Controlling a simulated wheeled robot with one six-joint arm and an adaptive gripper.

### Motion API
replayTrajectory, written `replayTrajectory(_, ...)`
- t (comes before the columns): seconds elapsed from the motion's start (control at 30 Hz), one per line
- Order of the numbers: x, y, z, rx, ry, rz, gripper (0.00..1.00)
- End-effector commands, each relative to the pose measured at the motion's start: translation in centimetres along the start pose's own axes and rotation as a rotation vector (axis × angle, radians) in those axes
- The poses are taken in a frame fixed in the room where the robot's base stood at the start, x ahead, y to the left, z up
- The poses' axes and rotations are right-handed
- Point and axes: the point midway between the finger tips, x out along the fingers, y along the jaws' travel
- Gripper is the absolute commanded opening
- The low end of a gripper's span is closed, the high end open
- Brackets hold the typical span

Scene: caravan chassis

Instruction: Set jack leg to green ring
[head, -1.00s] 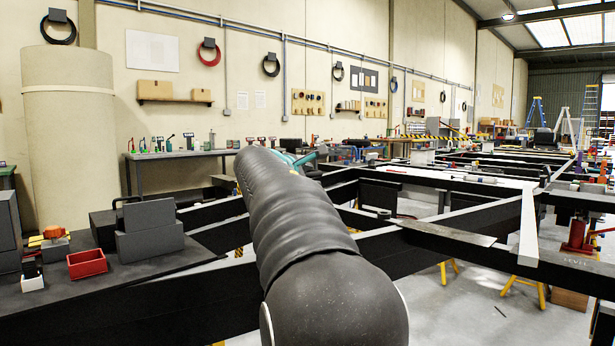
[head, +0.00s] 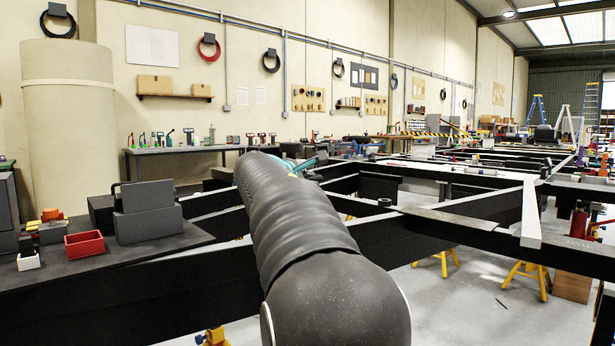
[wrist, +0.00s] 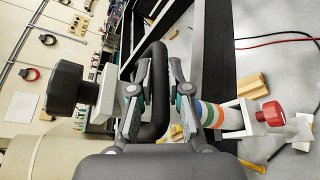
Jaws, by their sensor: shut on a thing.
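In the wrist view, which is turned on its side, my gripper (wrist: 157,105) has its two fingers around a black loop handle (wrist: 160,58) and is shut on it. The handle belongs with the jack leg, whose pale tube (wrist: 232,118) shows to the right with blue, green and orange rings. The green ring (wrist: 208,114) lies between the blue and the orange. A red knob-like end (wrist: 271,113) is at the floor side, and a black knob (wrist: 66,88) with a pale block is at the opposite side. In the head view my arm hides the gripper and jack leg.
Black chassis beams (head: 440,225) cross the head view. A dark table at left holds a red bin (head: 86,244) and a grey toolbox (head: 148,210). Yellow stands (head: 525,278) are on the floor below the beams. A red jack (head: 580,222) stands at right.

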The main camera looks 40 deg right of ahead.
Motion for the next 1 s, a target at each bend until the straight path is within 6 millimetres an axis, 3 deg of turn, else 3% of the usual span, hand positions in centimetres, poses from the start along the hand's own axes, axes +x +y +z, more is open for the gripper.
replayTrajectory(0.03,0.6,-2.0,-1.3,-0.002,0.002,-0.004,0.00)
replayTrajectory(0.1,0.9,-3.3,-2.1,-0.001,0.002,-0.004,0.00)
replayTrajectory(0.4,1.9,-6.9,-4.4,0.000,0.001,-0.003,0.00)
replayTrajectory(0.93,2.0,-7.5,-4.8,-0.001,0.000,-0.002,0.00)
replayTrajectory(0.97,2.0,-7.5,-4.8,-0.001,0.000,-0.002,0.19)
replayTrajectory(1.0,2.0,-7.5,-4.8,-0.001,0.000,-0.001,0.29)
